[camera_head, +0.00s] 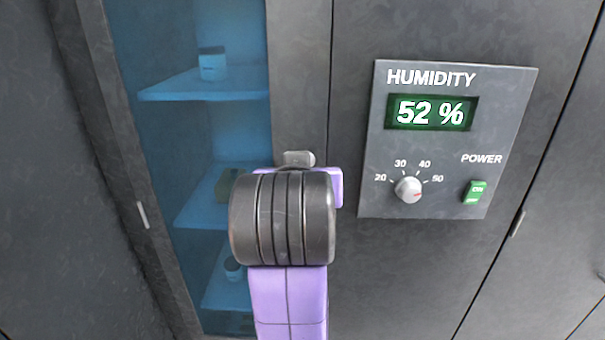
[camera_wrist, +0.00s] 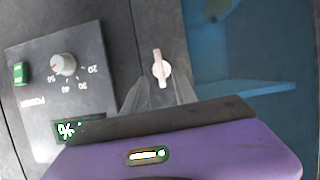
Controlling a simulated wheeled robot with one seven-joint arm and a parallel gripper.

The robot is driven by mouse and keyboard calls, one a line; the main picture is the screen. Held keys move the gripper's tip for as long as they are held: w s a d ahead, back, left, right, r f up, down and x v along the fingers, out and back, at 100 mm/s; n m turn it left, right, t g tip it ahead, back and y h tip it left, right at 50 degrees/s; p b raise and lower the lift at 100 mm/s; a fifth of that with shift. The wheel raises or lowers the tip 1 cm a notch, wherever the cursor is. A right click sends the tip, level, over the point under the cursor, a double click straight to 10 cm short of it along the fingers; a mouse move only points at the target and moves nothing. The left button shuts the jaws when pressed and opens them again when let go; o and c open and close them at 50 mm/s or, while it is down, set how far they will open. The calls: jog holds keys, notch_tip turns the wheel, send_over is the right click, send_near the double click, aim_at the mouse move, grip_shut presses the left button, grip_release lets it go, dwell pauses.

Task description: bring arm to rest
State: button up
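My purple arm (camera_head: 290,300) with its dark joint rises in front of the cabinet in the head view and hides my gripper there. In the wrist view, my gripper (camera_wrist: 156,84) has two grey fingers standing apart with nothing held between them. A pale turn handle (camera_wrist: 161,68) on the dark cabinet front shows just past the fingertips. I cannot tell the exact gap to it. A small grey piece (camera_head: 298,158) shows above the arm joint in the head view; I cannot tell whether it is the handle.
A humidity panel (camera_head: 376,145) reads 52 %, with a dial (camera_head: 409,189) and a green power switch (camera_head: 475,192) marked ON. A blue-tinted window (camera_head: 165,50) shows shelves with a small jar (camera_head: 212,64). The cabinet front is close to my arm.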

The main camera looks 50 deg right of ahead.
dwell(0.4)
jog(key=w+a+r+n+t, duration=0.5)
jog(key=w+r+t, duration=0.1)
jog(key=r+t, duration=0.15)
jog(key=s+a+f+n+t+y, duration=0.4)
jog(key=a+f+n+t+y, duration=0.2)
jog(key=a+f+n+y, duration=0.45)
jog(key=s+f+m+g, duration=0.2)
jog(key=s+f+g, duration=0.1)
jog(key=s+f, duration=0.8)
jog(key=s+a+f+m+g, duration=0.1)
jog(key=s+f+m+g, duration=0.2)
jog(key=s+f, duration=0.8)
jog(key=s, duration=0.7)
jog(key=shift+s+a+f+g, duration=0.25)
jog(key=shift+s+g, duration=0.05)
jog(key=shift+g, duration=0.05)
